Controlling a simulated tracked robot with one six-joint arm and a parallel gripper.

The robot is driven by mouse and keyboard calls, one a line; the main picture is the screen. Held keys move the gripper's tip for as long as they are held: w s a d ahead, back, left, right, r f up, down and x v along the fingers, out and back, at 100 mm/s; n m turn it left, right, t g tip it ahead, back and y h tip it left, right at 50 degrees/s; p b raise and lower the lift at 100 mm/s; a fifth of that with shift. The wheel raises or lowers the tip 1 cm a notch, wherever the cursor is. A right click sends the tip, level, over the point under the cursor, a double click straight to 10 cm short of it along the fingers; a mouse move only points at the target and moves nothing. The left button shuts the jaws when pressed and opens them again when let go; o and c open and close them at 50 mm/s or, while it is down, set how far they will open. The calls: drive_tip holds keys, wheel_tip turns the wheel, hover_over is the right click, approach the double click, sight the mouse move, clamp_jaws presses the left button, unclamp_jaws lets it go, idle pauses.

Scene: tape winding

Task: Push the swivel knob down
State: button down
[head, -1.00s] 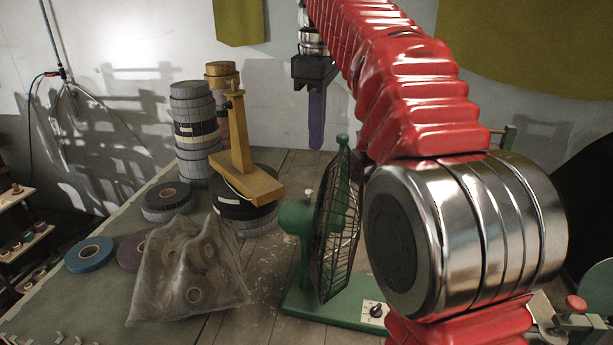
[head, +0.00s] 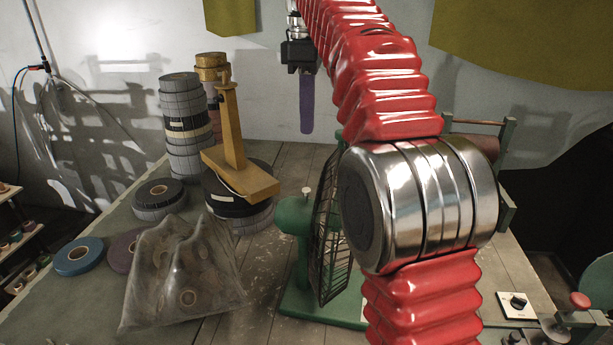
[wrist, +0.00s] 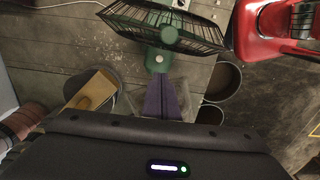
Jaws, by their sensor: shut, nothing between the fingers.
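The green fan (head: 293,215) stands on the table with its dark wire cage turned to the right. The swivel knob (head: 306,192) is a small pale knob standing up on top of the fan's motor housing. In the wrist view, a pale round spot that looks like the knob (wrist: 158,59) shows on the green housing. My gripper (head: 307,130) points down, with purple fingers shut and empty. In the head view it hangs above and behind the fan, apart from it. In the wrist view the fingers (wrist: 162,98) lie just below the housing in the picture.
A yellow tape dispenser (head: 240,170) sits on a large dark roll left of the fan. Stacked tape rolls (head: 185,120) stand behind it. A clear bag of rolls (head: 185,275) lies front left. A panel with a black dial (head: 517,303) is at right.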

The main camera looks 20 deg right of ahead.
sight(307, 190)
drive_tip(key=shift+w+f, duration=0.1)
drive_tip(key=shift+f, duration=6.8)
drive_tip(key=shift+f, duration=1.25)
wheel_tip(307, 190, up, 15)
drive_tip(key=shift+f, duration=0.15)
drive_tip(key=shift+s, duration=0.25)
